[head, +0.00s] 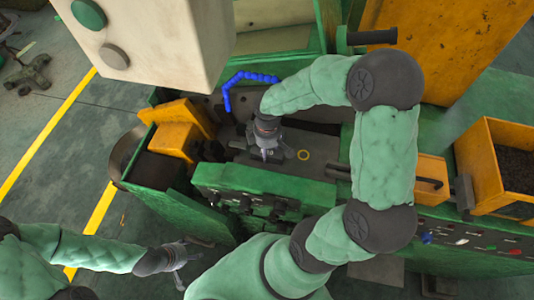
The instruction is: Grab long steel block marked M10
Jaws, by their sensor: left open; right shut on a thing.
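My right gripper (267,153) reaches down from the arm onto the dark deck of the machine. It is shut on a small grey steel block (270,154), which is mostly hidden by the fingers. The marking on the block is too small to read, so I cannot tell for sure that it says M10. My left gripper (180,257) is open and empty, low at the left, above the floor in front of the machine.
The green machine (250,181) fills the middle. A yellow bracket (180,132) stands left, a yellow bin (488,165) right. A pale box (150,35) overhangs the upper left.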

